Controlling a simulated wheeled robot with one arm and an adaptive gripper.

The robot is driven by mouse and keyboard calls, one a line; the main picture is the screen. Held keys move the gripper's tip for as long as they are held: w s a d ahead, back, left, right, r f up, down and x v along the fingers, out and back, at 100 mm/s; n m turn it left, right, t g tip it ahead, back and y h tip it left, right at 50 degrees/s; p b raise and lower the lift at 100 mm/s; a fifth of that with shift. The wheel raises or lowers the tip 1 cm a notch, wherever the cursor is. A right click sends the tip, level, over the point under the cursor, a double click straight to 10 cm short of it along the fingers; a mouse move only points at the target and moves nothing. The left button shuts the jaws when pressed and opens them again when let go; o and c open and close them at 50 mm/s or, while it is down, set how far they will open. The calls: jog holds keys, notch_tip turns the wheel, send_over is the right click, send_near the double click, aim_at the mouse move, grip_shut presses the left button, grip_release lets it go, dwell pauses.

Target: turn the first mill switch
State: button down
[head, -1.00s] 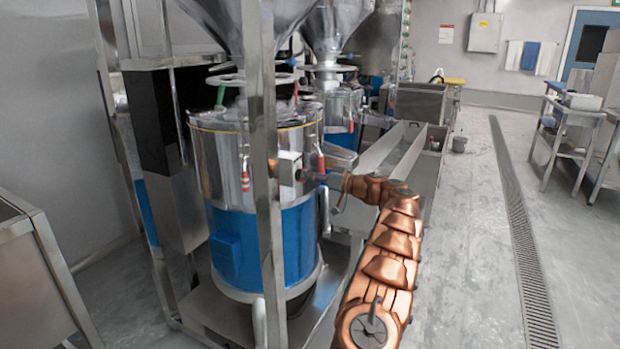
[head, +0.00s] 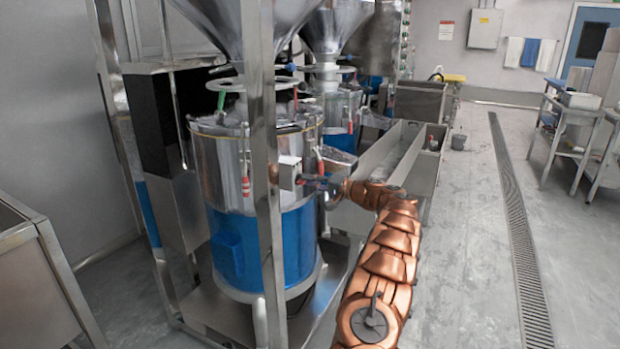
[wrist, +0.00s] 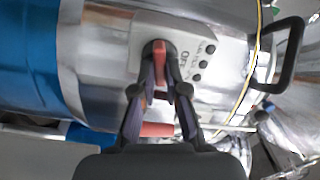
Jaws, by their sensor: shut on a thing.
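The first mill (head: 222,175) is a steel drum with a blue lower band, standing behind a metal frame post in the head view. Its switch box (head: 289,172) is a small pale box on the drum's front right side. In the wrist view the box's panel (wrist: 199,40) has a red switch knob (wrist: 159,50), the word OFF and several dark round buttons. My gripper (wrist: 160,82) is shut on the red knob, with one finger on each side of it. In the head view my gripper (head: 318,183) reaches the box from the right.
A steel frame post (head: 262,190) stands in front of the mill, left of the switch box. A long steel trough (head: 385,165) lies behind my arm. A second mill (head: 342,115) stands farther back. The floor (head: 465,260) to the right is open. A black handle (wrist: 290,55) shows in the wrist view.

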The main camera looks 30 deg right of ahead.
jog(key=shift+m+p, duration=0.55)
jog(key=shift+m, duration=0.85)
jog(key=shift+f, duration=0.1)
jog(key=c, duration=1.2)
grip_release()
jog(key=v, duration=1.2)
